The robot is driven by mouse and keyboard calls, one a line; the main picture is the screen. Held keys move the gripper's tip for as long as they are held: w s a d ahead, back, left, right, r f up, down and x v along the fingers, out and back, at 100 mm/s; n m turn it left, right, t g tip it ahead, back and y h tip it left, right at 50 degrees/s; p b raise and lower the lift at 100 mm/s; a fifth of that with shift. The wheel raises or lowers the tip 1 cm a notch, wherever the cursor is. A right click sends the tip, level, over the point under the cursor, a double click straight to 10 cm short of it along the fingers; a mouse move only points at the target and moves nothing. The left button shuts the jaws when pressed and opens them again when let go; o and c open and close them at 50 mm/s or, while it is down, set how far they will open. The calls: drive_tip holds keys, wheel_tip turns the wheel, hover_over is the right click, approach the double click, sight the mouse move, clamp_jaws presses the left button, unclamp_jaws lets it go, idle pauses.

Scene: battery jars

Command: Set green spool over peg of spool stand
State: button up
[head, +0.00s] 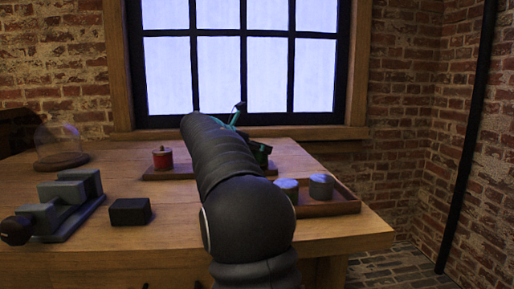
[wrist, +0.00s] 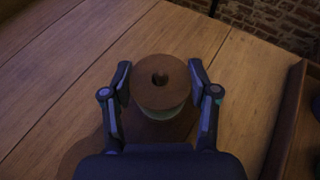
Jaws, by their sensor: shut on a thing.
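The green spool (wrist: 160,81) is in the wrist view, seen from above, with a round brown wooden flange, a dark centre hole and a pale green band below. My gripper (wrist: 160,84) has one finger on each side of the spool and is shut on it. In the head view my arm hides most of the gripper; a dark green part (head: 261,153) shows at its right side, not clear enough to name. A long wooden base (head: 183,173), possibly the spool stand, lies behind my arm with a red spool (head: 163,159) on it. No free peg can be made out.
A wooden tray (head: 331,207) with two grey cylinders stands right of my arm. A glass dome (head: 60,146), a grey vise-like block (head: 68,205) and a black box (head: 130,211) are on the left. The table (head: 120,258) is clear at its front left.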

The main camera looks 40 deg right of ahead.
drive_tip(key=o, duration=1.3)
drive_tip(key=v, duration=1.2)
drive_tip(key=shift+a, duration=0.1)
